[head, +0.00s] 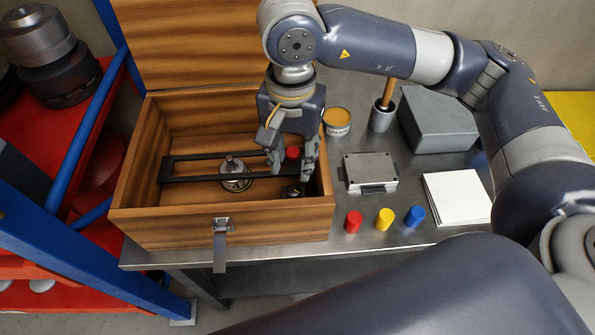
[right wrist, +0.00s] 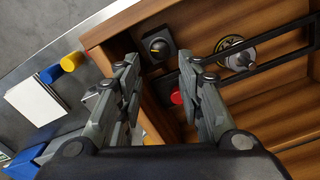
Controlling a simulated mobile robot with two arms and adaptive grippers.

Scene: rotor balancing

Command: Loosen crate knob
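The open wooden crate (head: 160,225) stands on the metal table. Inside it, a red knob (head: 292,153) sits at the right end of a black bar frame (head: 200,179), and it also shows in the right wrist view (right wrist: 176,97). My right gripper (head: 291,168) points down into the crate, fingers apart and empty. My left gripper is out of view.
A metal rotor (head: 235,176) sits within the bar frame. The lid (head: 200,40) stands open behind. Red (head: 353,221), yellow (head: 385,218) and blue (head: 415,215) caps, a metal box (head: 370,172) and a white pad (head: 458,198) lie right of the crate. A blue-framed rack (head: 90,120) stands left.

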